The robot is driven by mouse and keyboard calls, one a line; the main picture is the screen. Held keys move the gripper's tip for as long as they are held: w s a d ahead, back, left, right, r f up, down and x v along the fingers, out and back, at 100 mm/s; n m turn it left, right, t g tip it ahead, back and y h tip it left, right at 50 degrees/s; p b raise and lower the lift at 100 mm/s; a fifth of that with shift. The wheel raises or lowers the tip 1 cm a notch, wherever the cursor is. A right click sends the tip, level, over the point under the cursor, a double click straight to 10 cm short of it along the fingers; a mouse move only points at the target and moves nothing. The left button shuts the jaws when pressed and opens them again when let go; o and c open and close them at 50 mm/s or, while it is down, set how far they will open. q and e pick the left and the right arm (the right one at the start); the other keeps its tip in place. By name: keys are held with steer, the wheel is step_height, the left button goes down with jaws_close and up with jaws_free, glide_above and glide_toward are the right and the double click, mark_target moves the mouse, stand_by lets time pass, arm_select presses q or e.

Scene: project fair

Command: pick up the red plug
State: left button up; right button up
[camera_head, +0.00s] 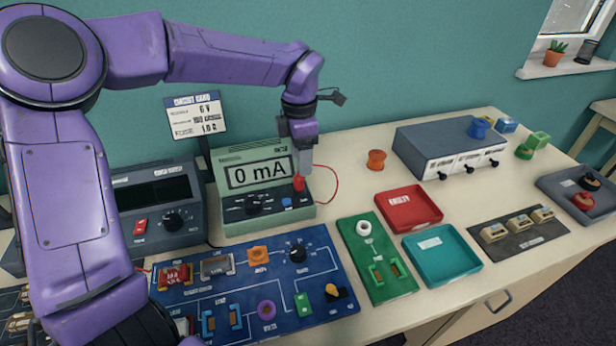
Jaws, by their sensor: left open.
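The red plug (299,183) stands on the right front of the green meter (264,212), whose display reads 0 mA. A thin red wire runs beside it. My left gripper (303,167) points straight down just above the plug, its grey fingers in front of the meter's right side. It is open and appears empty. I cannot tell whether the fingertips touch the plug. My right gripper is not in view.
A blue circuit board (262,317) and green board (376,282) lie in front. A red tray (408,225), teal tray (442,270) and orange knob-like piece (376,160) are to the right. A grey box (440,140) stands behind. A dark power supply (150,240) is left.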

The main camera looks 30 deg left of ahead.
mark_target(297, 175)
arm_select(q)
steer(key=f, duration=0.2)
steer(key=f+p, duration=0.1)
steer(key=f, duration=0.1)
steer(key=a+f, duration=0.1)
steer(key=f, duration=0.1)
steer(key=shift+w+f, duration=0.1)
steer(key=shift+w, duration=0.15)
steer(key=shift+w+d, duration=0.1)
steer(key=shift+d, duration=0.05)
steer(key=shift+s, duration=0.3)
steer(key=shift+s+r, duration=0.3)
steer(key=c, duration=0.4)
steer(key=shift+s, duration=0.1)
steer(key=c, duration=0.5)
steer(key=shift+f, duration=0.1)
jaws_close()
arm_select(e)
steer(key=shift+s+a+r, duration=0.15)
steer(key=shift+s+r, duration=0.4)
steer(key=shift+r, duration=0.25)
